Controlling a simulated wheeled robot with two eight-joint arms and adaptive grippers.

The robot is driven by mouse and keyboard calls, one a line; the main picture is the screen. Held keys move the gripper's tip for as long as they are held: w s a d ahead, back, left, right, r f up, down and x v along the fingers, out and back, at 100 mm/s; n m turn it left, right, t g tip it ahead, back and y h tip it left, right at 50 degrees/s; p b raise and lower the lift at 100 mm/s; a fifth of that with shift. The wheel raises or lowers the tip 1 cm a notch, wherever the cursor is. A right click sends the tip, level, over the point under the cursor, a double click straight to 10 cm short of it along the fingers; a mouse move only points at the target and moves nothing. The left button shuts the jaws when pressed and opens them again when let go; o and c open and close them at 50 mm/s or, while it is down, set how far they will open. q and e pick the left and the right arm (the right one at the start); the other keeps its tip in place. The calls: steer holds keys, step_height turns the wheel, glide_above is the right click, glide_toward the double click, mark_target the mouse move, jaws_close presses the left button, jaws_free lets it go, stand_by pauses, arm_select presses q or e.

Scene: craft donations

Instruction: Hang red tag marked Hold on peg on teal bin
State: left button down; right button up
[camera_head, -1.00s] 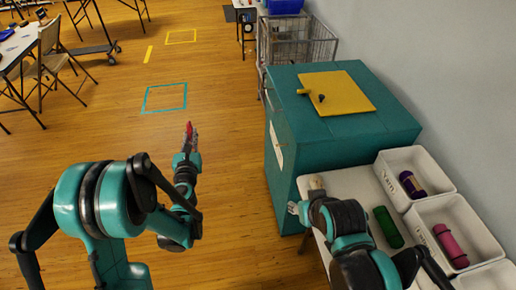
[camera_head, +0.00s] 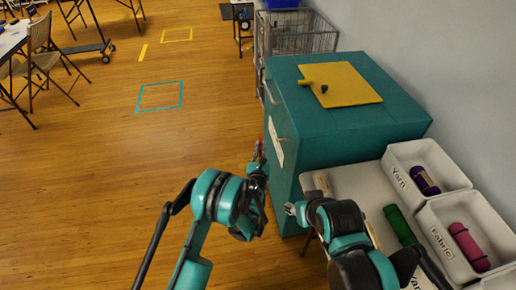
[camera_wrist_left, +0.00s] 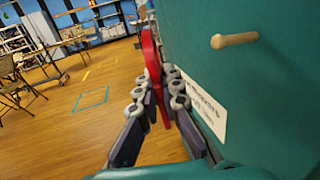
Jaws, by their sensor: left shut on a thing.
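The teal bin (camera_head: 330,125) stands right of centre in the head view, and its side fills the right of the left wrist view (camera_wrist_left: 280,90). A pale wooden peg (camera_wrist_left: 235,40) sticks out of that side, above a white label (camera_wrist_left: 206,108). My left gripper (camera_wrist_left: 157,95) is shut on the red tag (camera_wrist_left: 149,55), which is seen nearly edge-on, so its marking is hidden. The tag is left of the peg and apart from it. In the head view, my left gripper (camera_head: 257,162) is beside the bin's left side. My right gripper (camera_head: 291,209) is low beside the white table, its jaws unclear.
A yellow panel (camera_head: 352,88) with a dark knob lies on the bin's top. A white table (camera_head: 362,184) with Yarn (camera_head: 397,172) and Fabric (camera_head: 440,238) trays adjoins the bin. A wire cart (camera_head: 300,40) stands behind.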

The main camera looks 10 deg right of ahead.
arm_select(q)
steer(key=d+f, duration=0.1)
steer(key=d, duration=0.8)
steer(key=shift+w+d+f, duration=0.15)
steer(key=shift+d+f, duration=0.1)
steer(key=shift+d, duration=0.15)
stand_by(0.4)
stand_by(0.6)
steer(key=c, duration=1.6)
jaws_free()
